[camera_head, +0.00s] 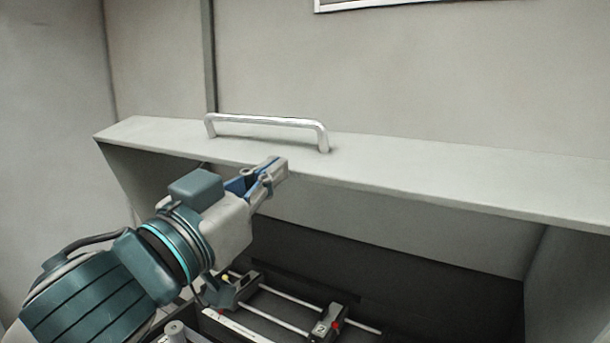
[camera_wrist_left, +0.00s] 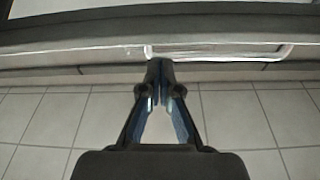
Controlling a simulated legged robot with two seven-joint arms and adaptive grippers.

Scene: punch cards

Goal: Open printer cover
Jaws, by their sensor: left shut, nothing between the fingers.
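The printer cover (camera_head: 430,178) is a light grey panel. It is raised, and the dark inside of the printer (camera_head: 420,270) shows below it. A silver bar handle (camera_head: 268,121) is fixed near the left end of the cover; it also shows in the left wrist view (camera_wrist_left: 225,56), just past the fingertips. My left gripper (camera_head: 279,169) is shut and empty, close to the cover's lower edge and below the handle. It is not around the handle. I cannot tell whether the fingertips touch the cover. My right gripper is in neither view.
Metal rods (camera_head: 283,307) and small carriages (camera_head: 330,322) lie inside the printer below my left arm. Grey walls (camera_head: 400,70) stand behind, with a framed panel at the top. A tiled floor (camera_wrist_left: 245,120) shows in the left wrist view.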

